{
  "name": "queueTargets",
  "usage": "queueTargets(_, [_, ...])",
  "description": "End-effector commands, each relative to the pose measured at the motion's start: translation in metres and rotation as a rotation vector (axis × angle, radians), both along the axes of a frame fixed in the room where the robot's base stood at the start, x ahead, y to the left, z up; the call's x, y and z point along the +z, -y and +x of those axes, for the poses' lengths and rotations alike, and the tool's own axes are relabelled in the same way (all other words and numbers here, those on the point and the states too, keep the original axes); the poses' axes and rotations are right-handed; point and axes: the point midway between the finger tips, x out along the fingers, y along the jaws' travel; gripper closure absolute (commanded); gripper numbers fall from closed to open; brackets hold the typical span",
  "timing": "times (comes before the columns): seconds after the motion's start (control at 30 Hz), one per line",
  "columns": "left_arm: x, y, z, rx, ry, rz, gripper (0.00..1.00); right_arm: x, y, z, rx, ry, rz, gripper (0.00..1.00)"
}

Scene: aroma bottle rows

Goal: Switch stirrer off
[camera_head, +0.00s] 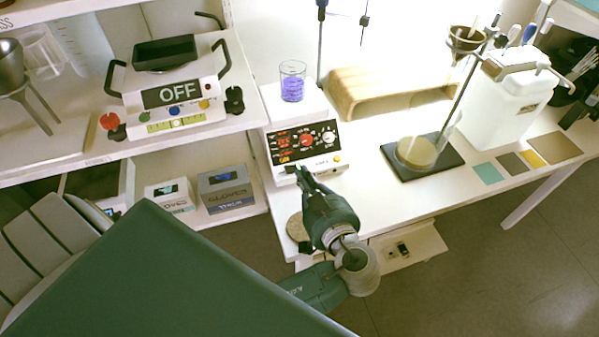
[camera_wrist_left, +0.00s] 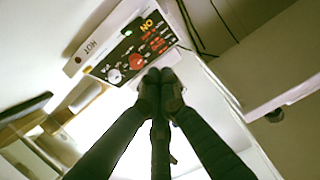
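The stirrer (camera_head: 302,143) is a white box with a black front panel, red markings and knobs; it stands on the white bench. A beaker with purple liquid (camera_head: 292,84) stands on top of it. My left gripper (camera_head: 299,172) is at the lower left of the stirrer's front. In the wrist view its fingertips (camera_wrist_left: 159,77) are together, empty, and overlap the panel's edge; I cannot tell whether they touch it. My right gripper is not in view.
A device reading "OFF" (camera_head: 175,93) stands on the left shelf, with glove boxes (camera_head: 225,188) below. A wooden block (camera_head: 385,92) is behind and right of the stirrer. A stand with a funnel (camera_head: 467,40) and flask is further right. Bare bench lies right of the stirrer.

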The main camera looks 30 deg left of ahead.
Motion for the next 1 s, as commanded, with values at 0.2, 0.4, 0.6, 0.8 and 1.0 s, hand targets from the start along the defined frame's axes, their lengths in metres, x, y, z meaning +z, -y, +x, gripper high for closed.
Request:
queueTargets(0.2, [-0.01,-0.034,0.027,0.001,0.002,0.005,1.0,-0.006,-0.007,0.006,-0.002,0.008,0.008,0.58])
queueTargets(0.4, [-0.021,-0.066,0.052,0.0,0.002,0.003,1.0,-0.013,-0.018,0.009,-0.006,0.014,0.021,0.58])
queueTargets(0.6, [-0.052,-0.069,0.05,0.0,-0.002,0.001,1.0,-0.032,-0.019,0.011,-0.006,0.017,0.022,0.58])
queueTargets(0.8, [-0.061,-0.07,0.049,-0.001,0.0,0.0,1.0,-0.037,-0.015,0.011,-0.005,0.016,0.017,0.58])
queueTargets(1.0, [-0.061,-0.07,0.049,-0.001,-0.001,-0.001,1.0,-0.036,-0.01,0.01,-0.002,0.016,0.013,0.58])
